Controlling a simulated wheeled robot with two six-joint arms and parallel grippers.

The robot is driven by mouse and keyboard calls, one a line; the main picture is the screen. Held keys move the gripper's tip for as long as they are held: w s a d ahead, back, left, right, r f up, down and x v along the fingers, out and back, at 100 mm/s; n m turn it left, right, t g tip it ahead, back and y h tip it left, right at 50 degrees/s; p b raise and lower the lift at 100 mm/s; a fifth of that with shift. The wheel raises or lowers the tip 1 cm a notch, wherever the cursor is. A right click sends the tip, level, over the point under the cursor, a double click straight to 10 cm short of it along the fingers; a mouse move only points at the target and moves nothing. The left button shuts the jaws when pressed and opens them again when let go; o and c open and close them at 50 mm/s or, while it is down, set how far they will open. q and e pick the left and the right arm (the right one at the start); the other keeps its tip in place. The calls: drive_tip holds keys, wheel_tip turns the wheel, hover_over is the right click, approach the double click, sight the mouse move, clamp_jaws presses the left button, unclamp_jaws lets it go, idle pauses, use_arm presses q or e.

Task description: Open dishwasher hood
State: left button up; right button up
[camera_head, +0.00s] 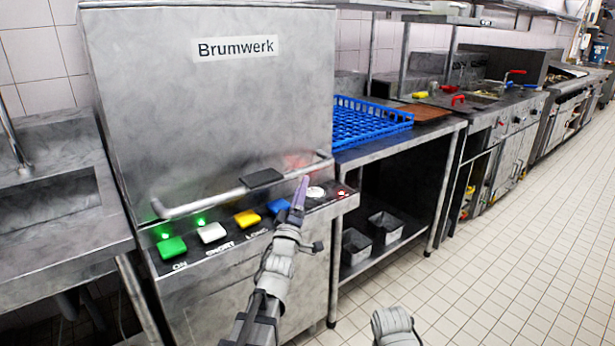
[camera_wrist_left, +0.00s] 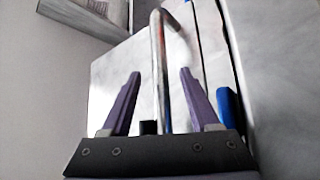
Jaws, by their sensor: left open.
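The dishwasher hood (camera_head: 205,110) is a large grey metal box with a "Brumwerk" label. It sits down on the machine, above the button panel. Its bar handle (camera_head: 210,201) runs across the lower front and carries a dark grip pad (camera_head: 261,178). My left gripper (camera_head: 301,190) is in front of the right part of the handle, above the panel. In the left wrist view its two purple fingers (camera_wrist_left: 155,100) are apart, and the handle bar (camera_wrist_left: 159,70) shows between them, apparently not clamped. Part of my right arm shows at the bottom; its gripper is not visible.
Green (camera_head: 171,247), white (camera_head: 211,232), yellow (camera_head: 247,218) and blue (camera_head: 278,206) buttons line the panel under the handle. A blue rack (camera_head: 365,123) stands on the counter to the right. A sink (camera_head: 50,205) is at left. The tiled floor (camera_head: 500,250) at right is clear.

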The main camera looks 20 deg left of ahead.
sight(306, 170)
use_arm(q)
drive_tip(key=shift+p+x, duration=1.55)
drive_tip(key=shift+x, duration=2.4)
clamp_jaws()
